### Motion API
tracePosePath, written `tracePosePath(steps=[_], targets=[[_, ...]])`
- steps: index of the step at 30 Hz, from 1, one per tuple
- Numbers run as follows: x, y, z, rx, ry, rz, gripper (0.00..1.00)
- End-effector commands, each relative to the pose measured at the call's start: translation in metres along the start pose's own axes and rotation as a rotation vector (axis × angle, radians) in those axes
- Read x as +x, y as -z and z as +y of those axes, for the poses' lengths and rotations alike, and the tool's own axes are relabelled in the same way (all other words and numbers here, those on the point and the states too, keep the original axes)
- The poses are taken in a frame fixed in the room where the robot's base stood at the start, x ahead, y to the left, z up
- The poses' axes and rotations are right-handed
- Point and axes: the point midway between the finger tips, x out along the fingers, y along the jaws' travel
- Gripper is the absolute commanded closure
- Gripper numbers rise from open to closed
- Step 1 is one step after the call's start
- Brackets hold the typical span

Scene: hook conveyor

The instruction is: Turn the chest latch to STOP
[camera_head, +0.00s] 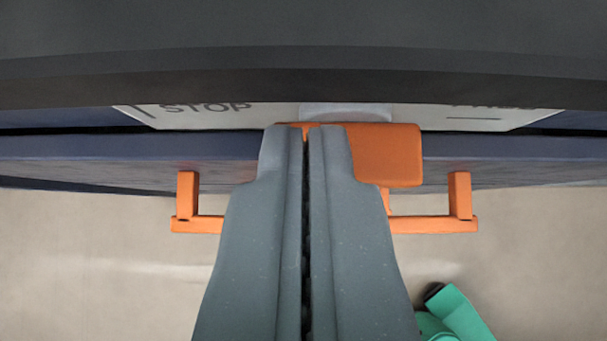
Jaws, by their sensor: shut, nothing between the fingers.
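The chest latch (388,155) is an orange block just under a light round hub (346,112) on a white label plate (270,117). The word STOP (206,107) shows at the left of the plate. Another word at the right is cut off by the dark edge above. My gripper (306,132) is shut and empty. Its fingertips overlap the left part of the latch in the picture and hide some of it. I cannot tell whether they touch it.
An orange bar handle (430,224) on two posts runs below the latch, partly behind my gripper. A dark overhanging edge (300,75) spans the top. A green object (460,315) with a black end lies at the bottom right, over beige floor.

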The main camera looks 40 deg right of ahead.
Motion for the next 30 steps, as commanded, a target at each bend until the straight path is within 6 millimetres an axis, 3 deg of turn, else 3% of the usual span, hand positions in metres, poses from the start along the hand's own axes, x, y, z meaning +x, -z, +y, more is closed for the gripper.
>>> tracePosePath(steps=[6, 15, 16, 30], targets=[[0.010, -0.011, 0.000, 0.001, 0.000, 0.000, 1.00], [0.010, -0.011, -0.001, 0.000, 0.001, 0.000, 1.00], [0.004, -0.018, -0.015, -0.004, 0.005, 0.003, 1.00], [0.021, -0.008, 0.007, -0.078, -0.108, -0.004, 1.00]])
